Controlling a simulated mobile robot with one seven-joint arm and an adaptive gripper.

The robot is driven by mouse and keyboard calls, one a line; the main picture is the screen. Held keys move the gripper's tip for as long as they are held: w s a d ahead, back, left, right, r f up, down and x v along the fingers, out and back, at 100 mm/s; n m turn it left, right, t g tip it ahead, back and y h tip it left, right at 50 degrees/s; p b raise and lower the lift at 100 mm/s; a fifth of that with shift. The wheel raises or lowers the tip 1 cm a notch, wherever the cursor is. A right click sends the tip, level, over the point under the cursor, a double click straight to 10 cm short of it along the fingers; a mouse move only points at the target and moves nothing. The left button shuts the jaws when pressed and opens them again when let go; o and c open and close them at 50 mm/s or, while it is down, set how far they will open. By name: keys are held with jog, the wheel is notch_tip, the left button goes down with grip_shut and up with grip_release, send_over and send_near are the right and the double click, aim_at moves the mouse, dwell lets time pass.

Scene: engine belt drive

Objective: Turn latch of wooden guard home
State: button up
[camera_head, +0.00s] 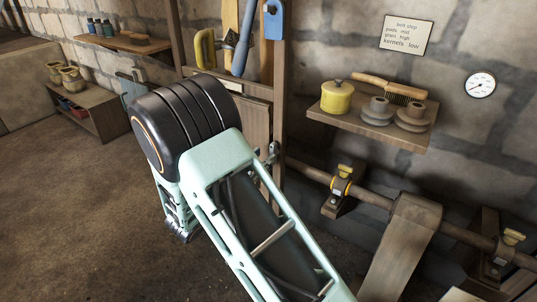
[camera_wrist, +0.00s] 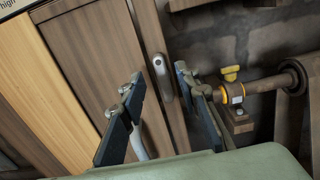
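The wooden guard (camera_wrist: 98,52) is a brown plank door in the wrist view. A grey metal latch (camera_wrist: 163,77) sits by its right edge, close to the wooden post; it is long, narrow and slightly tilted. My gripper (camera_wrist: 160,92) is open, with a dark blue finger pad on each side of the latch in the picture. I see no contact, and the gap to the latch is hard to judge. In the head view part of the guard (camera_head: 254,120) shows behind my arm, which hides most of my gripper.
In the wrist view a shaft with a yellow-topped bearing block (camera_wrist: 231,90) lies just right of the right finger. In the head view, a wall shelf (camera_head: 365,124) holds a yellow pot (camera_head: 337,100), a brush and pulleys. Tools hang above the guard. Open floor lies at left.

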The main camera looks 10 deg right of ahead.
aim_at(271, 149)
jog(key=shift+x, duration=2)
grip_shut()
